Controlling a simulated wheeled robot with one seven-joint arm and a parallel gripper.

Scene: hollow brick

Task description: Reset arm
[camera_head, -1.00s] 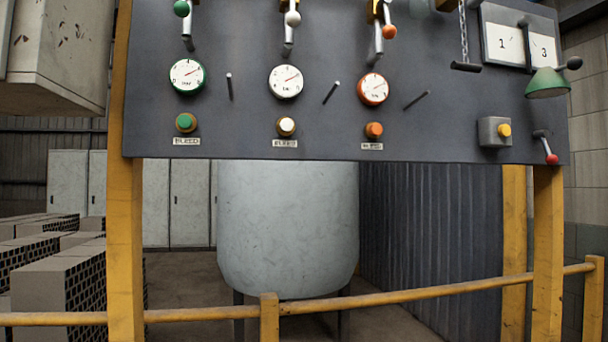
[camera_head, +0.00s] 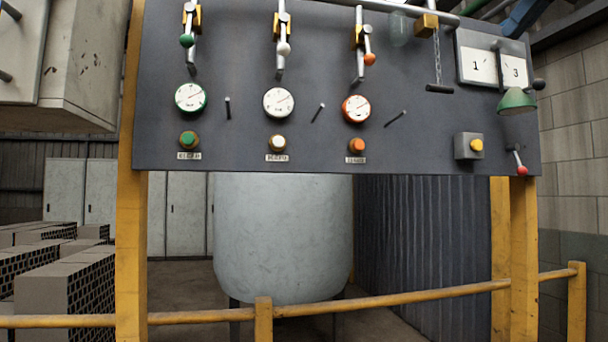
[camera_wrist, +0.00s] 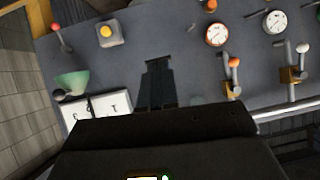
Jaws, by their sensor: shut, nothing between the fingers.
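My gripper (camera_wrist: 158,64) shows in the wrist view only, its dark fingers together and empty in front of the dark panel. That view is turned roughly upside down, and my wrist's black body fills its lower middle. No part of my arm shows in the head view. The dark control panel (camera_head: 240,130) stands upright ahead, with green, white and orange sets of levers, gauges and buttons. I cannot tell how far the fingers are from the panel; no contact shows.
A hanging chain handle (camera_head: 439,88), number display (camera_head: 478,66), green lamp (camera_head: 516,101), yellow button (camera_head: 476,146) and red-tipped lever (camera_head: 520,165) are at the panel's right. A yellow rail (camera_head: 400,297) crosses below. A grey tank (camera_head: 283,240) is behind, and brick stacks (camera_head: 62,285) are left.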

